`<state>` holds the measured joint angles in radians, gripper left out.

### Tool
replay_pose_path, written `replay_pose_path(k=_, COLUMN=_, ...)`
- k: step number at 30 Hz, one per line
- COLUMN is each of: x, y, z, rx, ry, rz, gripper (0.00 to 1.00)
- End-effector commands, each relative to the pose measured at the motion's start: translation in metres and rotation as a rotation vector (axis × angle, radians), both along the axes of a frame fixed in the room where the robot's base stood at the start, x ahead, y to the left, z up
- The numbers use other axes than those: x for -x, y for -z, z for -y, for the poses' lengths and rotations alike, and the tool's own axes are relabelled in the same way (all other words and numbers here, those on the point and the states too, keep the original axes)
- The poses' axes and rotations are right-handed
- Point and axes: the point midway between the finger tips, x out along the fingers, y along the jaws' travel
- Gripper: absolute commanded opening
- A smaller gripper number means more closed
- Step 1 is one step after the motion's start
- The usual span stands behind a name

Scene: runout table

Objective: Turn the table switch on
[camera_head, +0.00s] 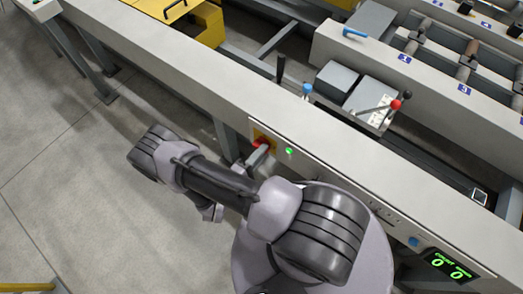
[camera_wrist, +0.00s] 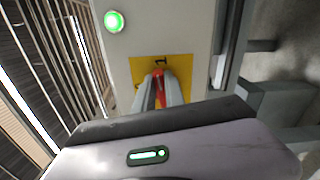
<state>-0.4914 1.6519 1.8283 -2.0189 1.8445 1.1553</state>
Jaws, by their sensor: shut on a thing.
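The table switch is a red handle (camera_head: 260,142) on a yellow plate on the front face of the table's grey side beam. In the wrist view the red handle (camera_wrist: 158,76) shows between the fingers, in front of the yellow plate (camera_wrist: 186,66). A black "1" shows at the top of that plate. My gripper (camera_head: 257,153) is at the switch, and in the wrist view its two fingers (camera_wrist: 160,92) are shut on the handle. The fingers hide much of the handle and plate. A green lamp (camera_head: 289,151) beside the switch is lit; it also shows in the wrist view (camera_wrist: 114,21).
The long grey beam (camera_head: 222,98) runs diagonally across the head view. A lever box with a red knob (camera_head: 396,104) stands behind it. A green number display (camera_head: 448,266) is at lower right. Grey floor (camera_head: 70,190) is open at left.

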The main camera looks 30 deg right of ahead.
Motion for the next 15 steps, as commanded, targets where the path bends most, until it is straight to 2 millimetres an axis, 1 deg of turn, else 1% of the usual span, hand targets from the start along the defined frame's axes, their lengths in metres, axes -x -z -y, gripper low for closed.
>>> replay_pose_path(k=6, x=0.0003, y=0.0025, z=0.0, rx=-0.037, ry=-0.001, rz=0.099, gripper=0.0)
replay_pose_path(k=15, x=0.0003, y=0.0037, z=0.0, rx=-0.061, ry=-0.001, rz=0.164, gripper=0.0)
